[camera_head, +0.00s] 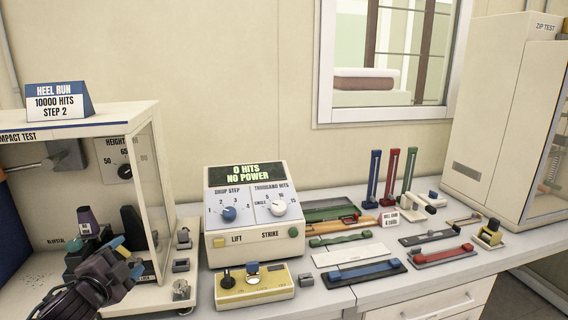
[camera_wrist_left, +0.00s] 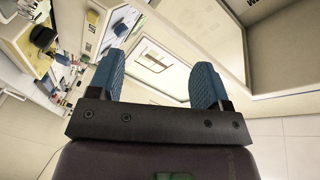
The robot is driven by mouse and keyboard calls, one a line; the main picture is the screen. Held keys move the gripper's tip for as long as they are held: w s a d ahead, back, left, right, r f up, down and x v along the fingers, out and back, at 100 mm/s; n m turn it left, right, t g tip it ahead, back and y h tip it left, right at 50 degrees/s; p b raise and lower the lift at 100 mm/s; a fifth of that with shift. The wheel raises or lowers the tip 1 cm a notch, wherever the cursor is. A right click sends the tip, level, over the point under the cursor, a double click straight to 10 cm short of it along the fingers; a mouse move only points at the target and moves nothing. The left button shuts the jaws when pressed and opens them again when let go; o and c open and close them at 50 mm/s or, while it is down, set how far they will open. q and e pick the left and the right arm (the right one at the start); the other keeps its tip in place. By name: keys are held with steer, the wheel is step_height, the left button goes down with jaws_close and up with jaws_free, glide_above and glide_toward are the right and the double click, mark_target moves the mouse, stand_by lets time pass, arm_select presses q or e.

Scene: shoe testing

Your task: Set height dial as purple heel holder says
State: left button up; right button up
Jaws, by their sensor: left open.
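The height dial (camera_head: 124,171) is a dark knob on a white plate marked "HEIGHT" on the back wall inside the open impact test box (camera_head: 149,228), at the left. The plate's readable marks include 50 and 65. A holder with a purple top (camera_head: 88,226) stands low in the box, carrying a small label too small to read. My left gripper (camera_head: 125,262) is in front of the box's lower part, below the dial and apart from it, hiding part of the holder's base. In the left wrist view its blue fingers (camera_wrist_left: 162,66) are spread and empty. My right gripper is not in view.
A sign (camera_head: 56,101) on the box reads "HEEL RUN 10000 HITS STEP 2". A control console (camera_head: 253,213) reads "0 HITS NO POWER", with a yellow switch box (camera_head: 253,287) before it. The box's clear side panel (camera_head: 147,190) stands between console and dial. Several coloured strips lie right.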

arm_select(q)
steer(key=s+d+f+n+g, duration=0.1)
steer(key=s+f+n, duration=0.3)
steer(key=s+f, duration=0.5)
steer(key=s+d+f+n+g, duration=0.2)
steer(key=s+d+f+n, duration=0.1)
steer(key=s+f, duration=0.6)
steer(key=s+d+f+n+g+y+b, duration=0.1)
steer(key=s+d+f+n+g, duration=0.1)
steer(key=s+f+n, duration=0.3)
steer(key=s+f, duration=0.4)
steer(key=f, duration=0.2)
steer(key=shift+d+f+n, duration=0.3)
steer(key=shift+d, duration=0.1)
